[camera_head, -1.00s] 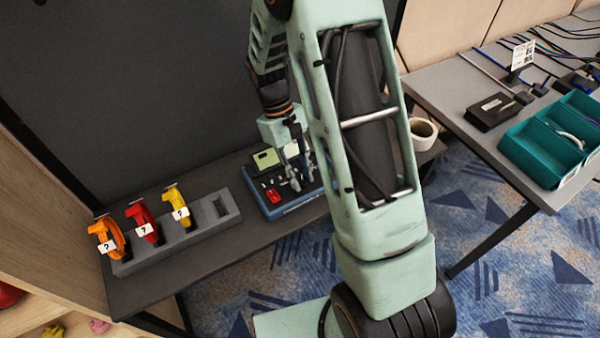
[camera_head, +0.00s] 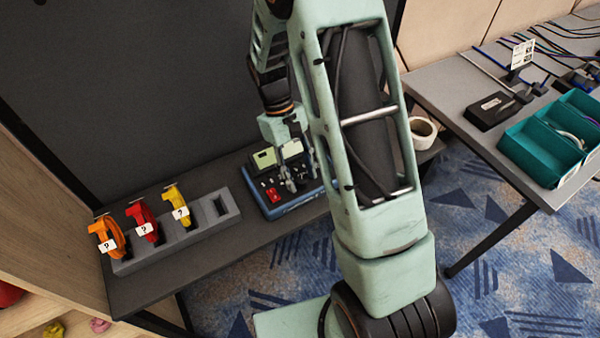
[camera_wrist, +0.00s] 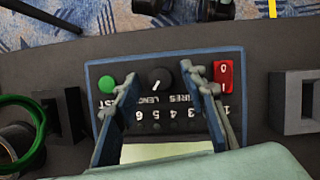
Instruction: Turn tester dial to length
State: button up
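The tester (camera_head: 285,205), a blue-edged box with a dark face and a pale green screen (camera_head: 265,158), sits on the dark bench. In the wrist view its black round dial (camera_wrist: 160,80) has a white pointer line aimed down and slightly left. Small white lettering and a row of numbers lie below the dial, partly hidden by the fingers. A green button (camera_wrist: 105,83) and a red switch (camera_wrist: 224,74) flank it. My gripper (camera_wrist: 161,77) is open, one finger on each side of the dial with visible gaps. It also shows low over the tester in the head view (camera_head: 295,187).
A grey holder (camera_head: 220,210) left of the tester bears orange, red and yellow tagged items. A tape roll (camera_head: 423,128) lies on the right of the bench. A second table at right carries teal bins (camera_head: 541,152), a black box (camera_head: 491,111) and cables.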

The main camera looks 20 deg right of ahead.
jog(key=shift+r, duration=0.1)
jog(key=v, duration=1.1)
jog(key=shift+w+r, duration=0.25)
jog(key=shift+r, duration=0.1)
jog(key=shift+a, duration=0.1)
